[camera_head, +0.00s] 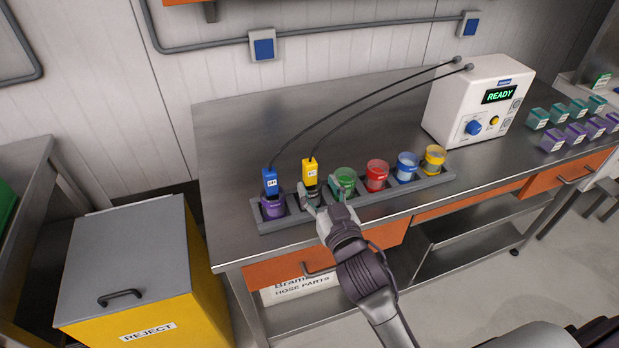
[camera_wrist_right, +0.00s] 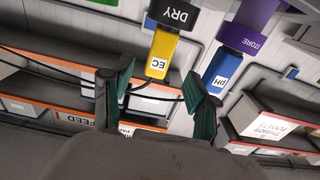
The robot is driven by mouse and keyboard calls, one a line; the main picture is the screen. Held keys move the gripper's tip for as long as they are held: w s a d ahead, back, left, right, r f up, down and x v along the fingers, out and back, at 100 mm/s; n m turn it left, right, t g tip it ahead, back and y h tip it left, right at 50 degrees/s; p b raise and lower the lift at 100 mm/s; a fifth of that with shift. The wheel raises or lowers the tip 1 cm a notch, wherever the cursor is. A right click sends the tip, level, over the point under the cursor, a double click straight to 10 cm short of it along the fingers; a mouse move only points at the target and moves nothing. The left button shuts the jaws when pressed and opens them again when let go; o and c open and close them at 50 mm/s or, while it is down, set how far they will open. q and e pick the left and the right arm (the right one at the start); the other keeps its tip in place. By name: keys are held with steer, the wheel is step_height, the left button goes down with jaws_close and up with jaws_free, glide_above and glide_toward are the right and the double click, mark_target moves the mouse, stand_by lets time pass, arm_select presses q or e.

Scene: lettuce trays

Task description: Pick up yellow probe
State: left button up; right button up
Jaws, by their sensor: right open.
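The yellow probe (camera_head: 310,171) stands upright in a dark cup near the left end of the grey rack, with a black cable from its top. In the wrist view the yellow probe (camera_wrist_right: 163,58) appears upside down, labelled EC, in a black cup marked DRY (camera_wrist_right: 174,14). My right gripper (camera_head: 322,192) is open at the front of the rack, close to the yellow probe and the green cup. In the wrist view the fingers of my right gripper (camera_wrist_right: 160,88) are spread, with the yellow probe between and beyond them. My left gripper is not in view.
A blue probe (camera_head: 270,182) stands in a purple cup (camera_head: 272,205) just left. Green (camera_head: 345,181), red (camera_head: 377,176), blue and yellow cups continue the rack (camera_head: 405,193) rightward. Both cables run to the white READY box (camera_head: 478,103). A yellow reject bin (camera_head: 150,310) stands front left.

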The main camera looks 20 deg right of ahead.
mark_target(312, 171)
steer(key=shift+w, duration=0.65)
steer(key=w, duration=0.2)
steer(key=w+r+p, duration=0.1)
steer(key=w, duration=0.1)
steer(key=shift+w+p, duration=0.15)
steer(key=shift+p, duration=0.15)
steer(key=shift+w+f, duration=0.1)
steer(key=shift+w, duration=0.3)
jaws_close()
